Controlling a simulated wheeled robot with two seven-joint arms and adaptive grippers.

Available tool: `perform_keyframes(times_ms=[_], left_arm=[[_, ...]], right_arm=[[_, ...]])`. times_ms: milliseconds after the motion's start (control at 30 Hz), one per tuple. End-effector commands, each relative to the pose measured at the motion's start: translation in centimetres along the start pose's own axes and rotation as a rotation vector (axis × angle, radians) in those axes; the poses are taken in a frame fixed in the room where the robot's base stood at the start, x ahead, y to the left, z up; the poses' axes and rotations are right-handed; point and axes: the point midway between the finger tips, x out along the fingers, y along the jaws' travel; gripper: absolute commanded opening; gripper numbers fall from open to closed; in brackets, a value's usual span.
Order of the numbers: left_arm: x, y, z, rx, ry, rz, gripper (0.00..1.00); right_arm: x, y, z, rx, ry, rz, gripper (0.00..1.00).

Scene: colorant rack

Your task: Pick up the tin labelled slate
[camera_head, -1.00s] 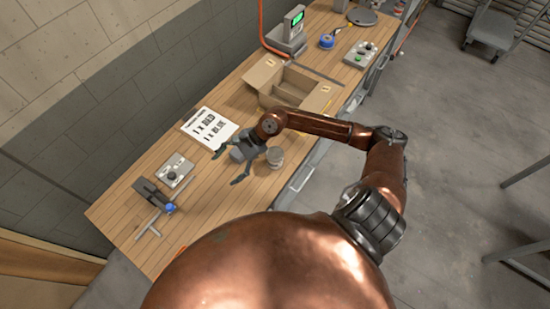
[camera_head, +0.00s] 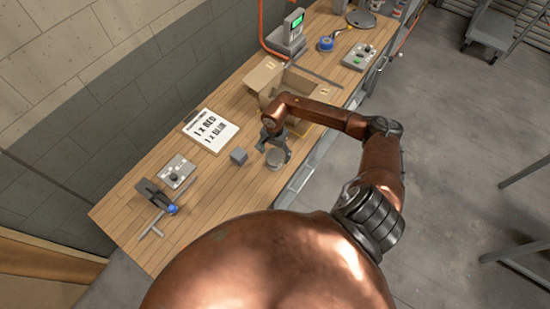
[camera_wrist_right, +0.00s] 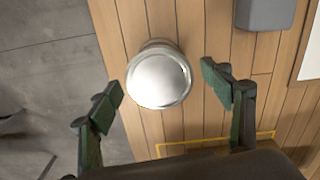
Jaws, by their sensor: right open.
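A silvery round tin (camera_head: 276,158) stands near the front edge of the wooden bench. In the right wrist view the tin (camera_wrist_right: 158,75) shows its shiny, plain lid; no label can be read, so I cannot tell whether it is slate. My right gripper (camera_head: 275,146) is over the tin in the head view and partly hides it. In the wrist view the open fingers of the right gripper (camera_wrist_right: 165,92) are spread to either side, with the tin between and slightly beyond their tips, not visibly touched. My left gripper is not in view.
A small grey block (camera_head: 238,156) stands left of the tin. A sign (camera_head: 211,130) reads "1 x RED, 1 x BLUE". An open cardboard box (camera_head: 262,76) is behind my right arm. A control box (camera_head: 175,171) and clamp-like tool (camera_head: 152,193) lie to the left.

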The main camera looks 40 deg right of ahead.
Motion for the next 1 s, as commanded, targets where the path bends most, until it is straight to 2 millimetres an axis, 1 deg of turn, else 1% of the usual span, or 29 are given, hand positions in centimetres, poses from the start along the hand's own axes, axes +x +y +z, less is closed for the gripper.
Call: perform_keyframes(times_ms=[133, 367, 1000], left_arm=[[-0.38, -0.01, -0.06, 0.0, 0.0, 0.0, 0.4], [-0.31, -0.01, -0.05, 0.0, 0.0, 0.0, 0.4], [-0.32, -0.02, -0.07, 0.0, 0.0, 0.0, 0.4]], right_arm=[[1.25, 0.06, -0.01, 0.001, 0.0, 0.001, 0.73], [1.44, 0.04, -0.05, 0.0, 0.001, 0.0, 0.73], [1.38, 0.01, -0.05, 0.001, 0.0, -0.001, 0.29]])
